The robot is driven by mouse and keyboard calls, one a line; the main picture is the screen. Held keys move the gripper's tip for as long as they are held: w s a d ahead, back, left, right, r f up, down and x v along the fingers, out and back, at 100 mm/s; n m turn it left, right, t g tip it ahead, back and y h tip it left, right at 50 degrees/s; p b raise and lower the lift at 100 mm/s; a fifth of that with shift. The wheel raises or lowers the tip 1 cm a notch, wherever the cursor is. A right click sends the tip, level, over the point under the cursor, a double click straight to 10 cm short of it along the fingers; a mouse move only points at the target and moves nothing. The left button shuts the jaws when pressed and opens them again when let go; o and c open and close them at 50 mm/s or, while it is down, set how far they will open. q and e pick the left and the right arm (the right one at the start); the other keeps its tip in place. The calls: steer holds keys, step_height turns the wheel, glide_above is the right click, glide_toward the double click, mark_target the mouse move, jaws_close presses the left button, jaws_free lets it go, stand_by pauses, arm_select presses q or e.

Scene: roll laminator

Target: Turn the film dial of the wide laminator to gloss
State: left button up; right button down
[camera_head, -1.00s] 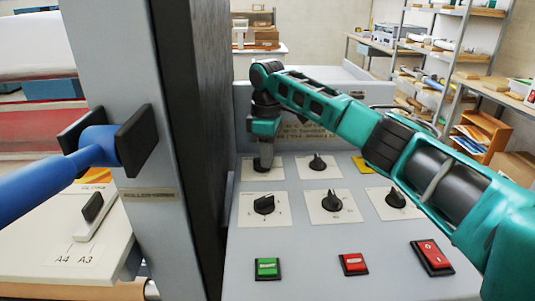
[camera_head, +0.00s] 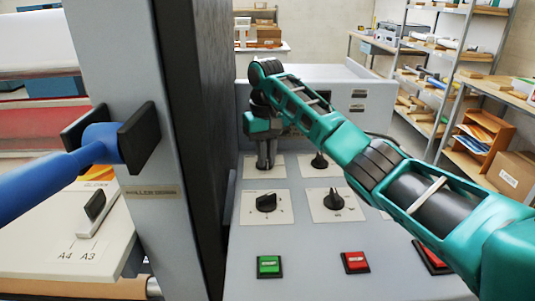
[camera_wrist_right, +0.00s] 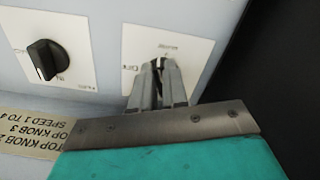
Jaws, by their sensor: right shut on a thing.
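My right gripper (camera_head: 266,163) points down at the top left dial of the grey control panel (camera_head: 300,250). In the right wrist view its two metal fingers (camera_wrist_right: 160,80) are shut on that dial, which sits on a white plate (camera_wrist_right: 190,50). The fingers hide most of the dial and its pointer. The plate's small lettering is too blurred to read, so I cannot tell the dial's setting. My left gripper is not in view.
Other black dials stand close by, one to the right (camera_head: 319,161) and one in front (camera_head: 266,202). Green (camera_head: 269,265) and red (camera_head: 355,262) buttons are nearer. A dark upright wall (camera_head: 200,130) borders the panel's left; a blue lever (camera_head: 50,170) is farther left.

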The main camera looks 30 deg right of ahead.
steer(key=shift+w+a+r+m, duration=0.1)
steer(key=shift+m, duration=0.95)
steer(key=shift+w+a+r+m, duration=0.1)
steer(key=shift+m, duration=0.95)
steer(key=c, duration=1.1)
jaws_free()
steer(key=shift+f, duration=0.15)
steer(key=shift+c, duration=0.2)
steer(key=shift+s, duration=0.1)
step_height(320, 180, up, 13)
steer(key=shift+f, duration=0.1)
